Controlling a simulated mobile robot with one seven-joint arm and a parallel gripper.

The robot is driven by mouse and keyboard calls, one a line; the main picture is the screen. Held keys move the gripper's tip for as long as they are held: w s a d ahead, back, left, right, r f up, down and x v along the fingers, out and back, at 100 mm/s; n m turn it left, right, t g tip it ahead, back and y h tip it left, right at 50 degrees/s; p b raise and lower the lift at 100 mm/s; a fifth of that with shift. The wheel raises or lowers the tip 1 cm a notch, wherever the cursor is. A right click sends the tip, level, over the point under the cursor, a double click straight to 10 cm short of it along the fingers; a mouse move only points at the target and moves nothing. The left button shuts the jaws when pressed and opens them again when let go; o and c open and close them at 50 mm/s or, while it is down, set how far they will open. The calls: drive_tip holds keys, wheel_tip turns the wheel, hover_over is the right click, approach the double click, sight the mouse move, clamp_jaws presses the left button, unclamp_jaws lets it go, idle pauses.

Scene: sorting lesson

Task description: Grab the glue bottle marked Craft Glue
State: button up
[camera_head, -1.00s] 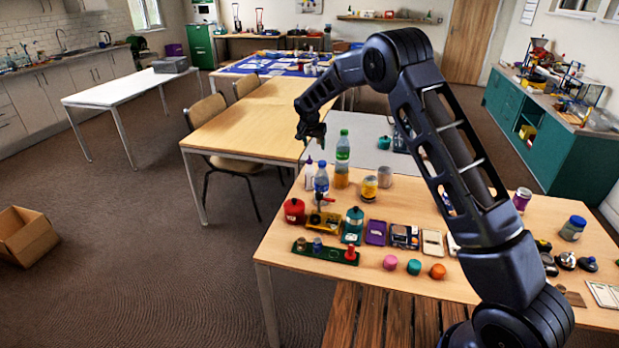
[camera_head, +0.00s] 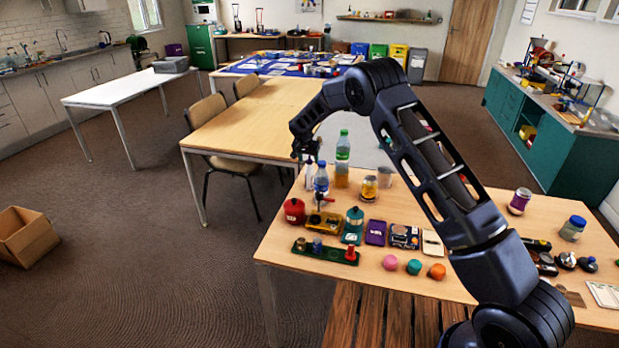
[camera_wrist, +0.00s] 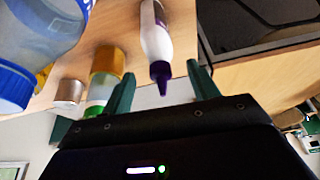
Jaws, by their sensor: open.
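A white bottle with a purple pointed nozzle (camera_wrist: 156,35) shows in the wrist view, its tip towards my gripper (camera_wrist: 159,76). Its label text cannot be read. The two green fingers are apart, one on each side of the bottle's nozzle end in the picture; contact cannot be made out. In the head view the white bottle (camera_head: 309,177) stands at the wooden table's back left, and my gripper (camera_head: 306,152) is just above it, pointing down.
A blue-capped water bottle (camera_head: 321,180) stands close to the right of the white bottle. A green-capped bottle (camera_head: 342,160) and a yellow can (camera_head: 369,188) stand further right. A red pot (camera_head: 294,211) is in front on the wooden table (camera_head: 345,279).

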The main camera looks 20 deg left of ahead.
sight(310, 172)
drive_tip(key=x, duration=0.3)
drive_tip(key=shift+w+f, duration=0.15)
drive_tip(key=shift+f, duration=0.2)
clamp_jaws()
